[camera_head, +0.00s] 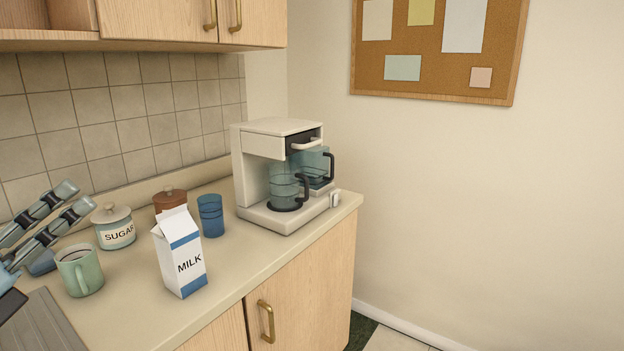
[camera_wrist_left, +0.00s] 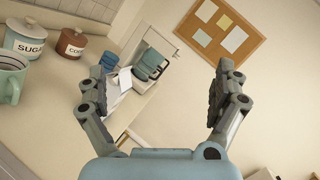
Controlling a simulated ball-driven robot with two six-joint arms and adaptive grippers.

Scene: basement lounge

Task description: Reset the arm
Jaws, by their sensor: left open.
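My left gripper (camera_head: 77,196) reaches in from the left edge of the head view, over the counter near the sugar jar and the green mug. Its two fingers are spread apart with nothing between them. In the left wrist view the gripper (camera_wrist_left: 161,72) also shows open and empty, its fingers wide apart. The left arm behind it is mostly cut off by the frame edge. My right gripper is not in view.
The counter (camera_head: 240,262) holds a green mug (camera_head: 80,273), sugar jar (camera_head: 114,231), brown coffee jar (camera_head: 170,199), milk carton (camera_head: 181,256), blue glass (camera_head: 211,216) and coffee maker (camera_head: 284,176). Wooden cupboards (camera_head: 160,18) hang above. A corkboard (camera_head: 437,50) is on the wall.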

